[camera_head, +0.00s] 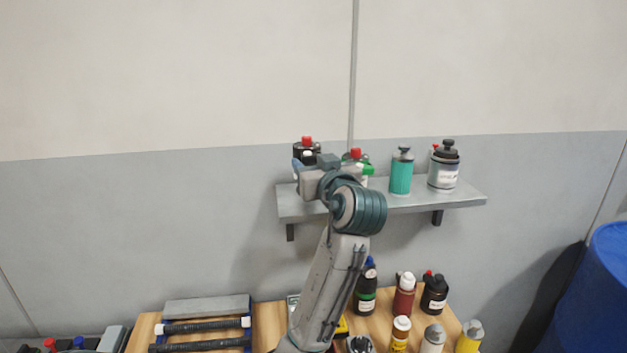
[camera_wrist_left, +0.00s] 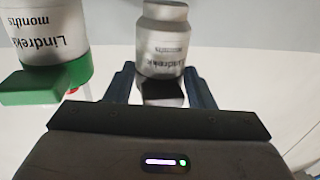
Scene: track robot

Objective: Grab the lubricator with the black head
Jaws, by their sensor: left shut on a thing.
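The lubricator with the black head (camera_wrist_left: 163,92) shows in the left wrist view, its grey labelled body (camera_wrist_left: 162,40) upside down in that picture. My left gripper (camera_wrist_left: 161,84) has its two blue fingers on either side of it near the head and is shut on it. In the head view a dark top with a red tip (camera_head: 306,146) shows behind my left wrist at the shelf's left end; my arm hides the fingers and most of the bottle there. My right gripper is not in view.
A white bottle with a green head (camera_wrist_left: 45,85) stands close beside the held one. The grey wall shelf (camera_head: 462,197) also bears a teal bottle (camera_head: 401,175) and a grey black-topped bottle (camera_head: 444,170). Several bottles stand on the wooden table (camera_head: 268,325) below. A blue barrel (camera_head: 607,285) is at right.

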